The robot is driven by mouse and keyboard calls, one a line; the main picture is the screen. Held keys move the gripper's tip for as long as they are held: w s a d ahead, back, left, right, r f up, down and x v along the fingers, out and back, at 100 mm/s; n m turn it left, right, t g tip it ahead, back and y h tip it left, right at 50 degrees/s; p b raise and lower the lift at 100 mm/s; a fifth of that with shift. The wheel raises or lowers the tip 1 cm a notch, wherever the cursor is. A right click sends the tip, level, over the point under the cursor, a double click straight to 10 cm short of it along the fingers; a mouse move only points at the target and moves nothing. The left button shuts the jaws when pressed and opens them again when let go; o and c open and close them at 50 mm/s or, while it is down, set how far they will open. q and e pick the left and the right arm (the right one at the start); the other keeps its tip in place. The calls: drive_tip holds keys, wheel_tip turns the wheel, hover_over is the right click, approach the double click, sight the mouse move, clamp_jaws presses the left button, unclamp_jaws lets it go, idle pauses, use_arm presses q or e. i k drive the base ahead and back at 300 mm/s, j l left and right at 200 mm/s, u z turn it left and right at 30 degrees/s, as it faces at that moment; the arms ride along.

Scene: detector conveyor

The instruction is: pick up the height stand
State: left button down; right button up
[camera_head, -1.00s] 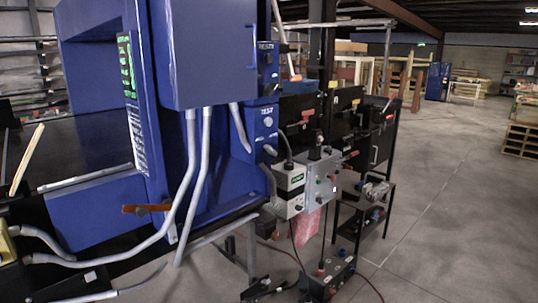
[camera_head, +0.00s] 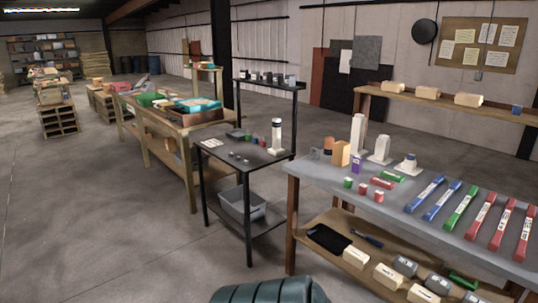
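I cannot tell which of these is the height stand. Neither gripper is in view.
The grey workbench (camera_head: 345,186) holds blue, green and red bars (camera_head: 460,208) and a lower shelf of boxes. The black table (camera_head: 232,159) stands to its left, with a grey bin (camera_head: 240,205) below. A dark green ribbed thing (camera_head: 268,292) is at the bottom edge.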

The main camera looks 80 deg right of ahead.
sight(408, 166)
drive_tip(key=z, duration=3.7)
drive_tip(key=i+z, duration=0.15)
drive_tip(key=i, duration=0.35)
drive_tip(key=i+j+z, duration=0.1)
drive_tip(key=i, duration=0.35)
drive_tip(key=i+j+z, duration=0.15)
drive_tip(key=i, duration=0.35)
drive_tip(key=i+j+z, duration=0.15)
drive_tip(key=i, duration=0.3)
drive_tip(key=i+j+z, duration=0.1)
drive_tip(key=i+j, duration=0.15)
drive_tip(key=i, duration=0.25)
drive_tip(key=i+j+z, duration=0.15)
drive_tip(key=i, duration=0.3)
drive_tip(key=j, duration=0.1)
